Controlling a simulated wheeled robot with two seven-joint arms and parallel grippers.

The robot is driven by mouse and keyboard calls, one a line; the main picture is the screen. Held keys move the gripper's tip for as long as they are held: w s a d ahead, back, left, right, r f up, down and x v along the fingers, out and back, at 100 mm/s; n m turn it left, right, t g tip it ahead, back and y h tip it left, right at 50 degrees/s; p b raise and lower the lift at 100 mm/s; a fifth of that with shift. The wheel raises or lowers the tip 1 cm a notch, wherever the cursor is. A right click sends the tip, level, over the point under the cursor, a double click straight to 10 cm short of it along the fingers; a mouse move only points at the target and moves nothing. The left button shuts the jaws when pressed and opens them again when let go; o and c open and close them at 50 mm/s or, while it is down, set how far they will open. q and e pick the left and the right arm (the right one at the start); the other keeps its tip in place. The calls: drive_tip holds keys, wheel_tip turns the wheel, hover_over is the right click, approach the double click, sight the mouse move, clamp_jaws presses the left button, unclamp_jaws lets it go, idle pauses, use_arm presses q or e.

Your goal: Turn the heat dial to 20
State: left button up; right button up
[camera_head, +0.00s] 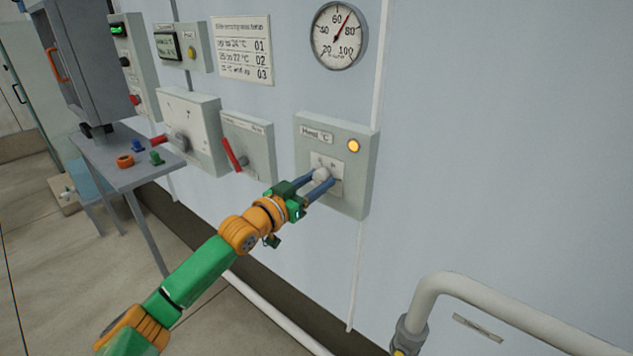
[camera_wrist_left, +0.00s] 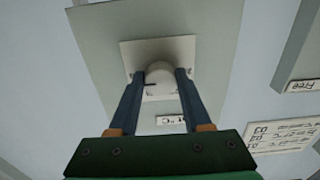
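The heat dial (camera_head: 320,174) is a pale round knob on a light plate in a grey-green wall box (camera_head: 359,190) labelled Heat °C. An amber lamp (camera_head: 353,146) glows at the box's upper right. My left gripper (camera_head: 318,180) reaches the dial with its two blue fingers on either side of it. In the left wrist view the knob (camera_wrist_left: 158,72) sits between the fingertips, which look closed against its sides. The fingers and knob hide part of the scale, and its marks are too small to read. My right gripper is not in view.
Left of the heat box are a box with a red lever (camera_head: 231,154), another lever box (camera_head: 190,120) and a small table (camera_head: 117,173) with coloured parts. A round gauge (camera_head: 338,36) and a notice (camera_head: 242,50) hang above. A thick pipe (camera_head: 460,288) stands at lower right.

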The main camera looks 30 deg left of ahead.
use_arm(q)
clamp_jaws()
